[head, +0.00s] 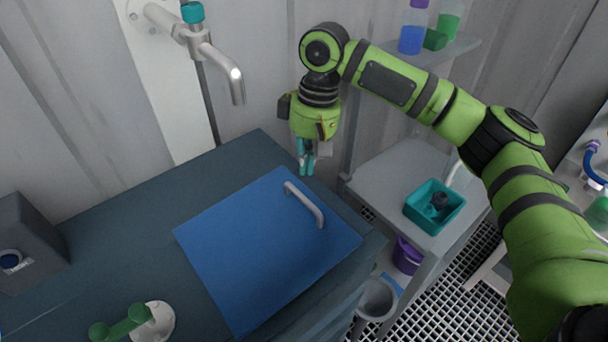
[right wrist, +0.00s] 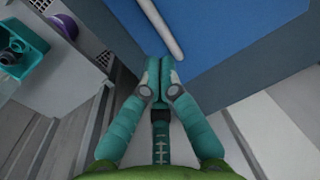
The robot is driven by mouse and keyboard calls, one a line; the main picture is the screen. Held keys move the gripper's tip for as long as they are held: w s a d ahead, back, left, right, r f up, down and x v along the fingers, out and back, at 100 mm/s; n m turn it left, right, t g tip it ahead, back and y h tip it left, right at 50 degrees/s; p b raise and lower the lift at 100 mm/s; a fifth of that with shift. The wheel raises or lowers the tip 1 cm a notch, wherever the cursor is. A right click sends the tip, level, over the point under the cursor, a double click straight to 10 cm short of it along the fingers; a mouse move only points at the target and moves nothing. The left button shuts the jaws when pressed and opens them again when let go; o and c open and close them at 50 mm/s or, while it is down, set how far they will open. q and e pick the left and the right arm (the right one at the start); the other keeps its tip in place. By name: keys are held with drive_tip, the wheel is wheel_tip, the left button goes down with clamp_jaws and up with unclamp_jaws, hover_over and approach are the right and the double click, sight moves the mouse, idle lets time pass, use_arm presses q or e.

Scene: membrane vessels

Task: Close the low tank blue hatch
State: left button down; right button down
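The blue hatch (head: 255,245) is a square panel on top of the dark blue low tank (head: 130,215). It looks flat or nearly flat; I cannot tell whether a gap is left under it. Its pale bar handle (head: 304,204) is near the far right edge. My right gripper (head: 306,170) points down just beyond the hatch's far edge, close to the handle but not around it. In the right wrist view, its teal fingertips (right wrist: 155,68) are together with nothing seen between them, beside the hatch (right wrist: 225,35) and its handle (right wrist: 160,28). My left gripper is out of view.
A metal tap (head: 215,60) juts from the wall behind the tank. A grey box (head: 28,245) and a green-handled fitting (head: 135,322) are on the tank's left. To the right, a grey stand (head: 385,180) holds a teal bin (head: 435,205).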

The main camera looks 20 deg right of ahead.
drive_tip(key=f, duration=0.2)
drive_tip(key=f+p, duration=0.1)
drive_tip(key=shift+s+a+f, duration=0.25)
drive_tip(key=shift+s+a, duration=0.1)
drive_tip(key=shift+w+f, duration=0.15)
drive_tip(key=shift+f, duration=0.45)
drive_tip(key=shift+d+f+y+p, duration=0.1)
drive_tip(key=shift+f+y+p, duration=0.2)
drive_tip(key=shift+f+p, duration=0.25)
drive_tip(key=shift+d+f, duration=0.2)
drive_tip(key=shift+f, duration=0.3)
